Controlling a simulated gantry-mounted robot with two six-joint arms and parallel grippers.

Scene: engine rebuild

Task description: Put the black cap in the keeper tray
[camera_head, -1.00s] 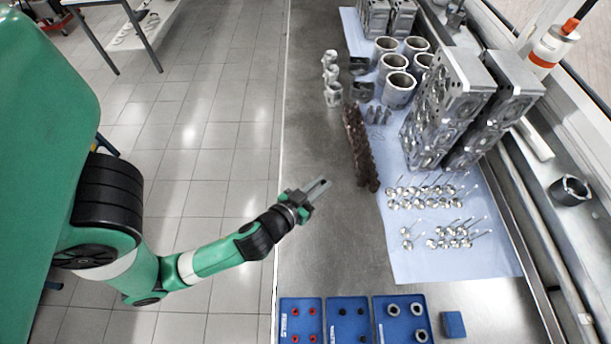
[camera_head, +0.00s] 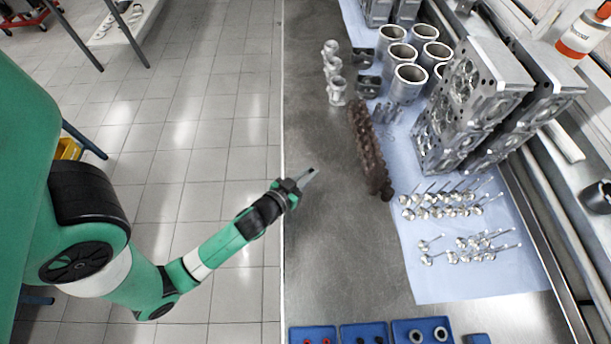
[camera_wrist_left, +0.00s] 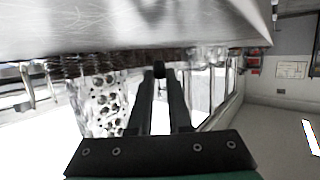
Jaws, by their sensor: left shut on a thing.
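My left gripper (camera_head: 309,174) is over the left edge of the metal bench. In the left wrist view its fingers (camera_wrist_left: 160,78) are shut on a small black piece, which looks like the black cap (camera_wrist_left: 159,69). The cap is too small to make out in the head view. Three blue trays are cut off by the bottom edge of the head view: one with red parts (camera_head: 315,331), one with small dark parts (camera_head: 365,328), and one with grey rings (camera_head: 405,323). I cannot read which is the keeper tray. My right gripper is not in view.
A rusty camshaft (camera_head: 368,150) lies right of my gripper. The bench (camera_head: 335,250) between gripper and trays is clear.

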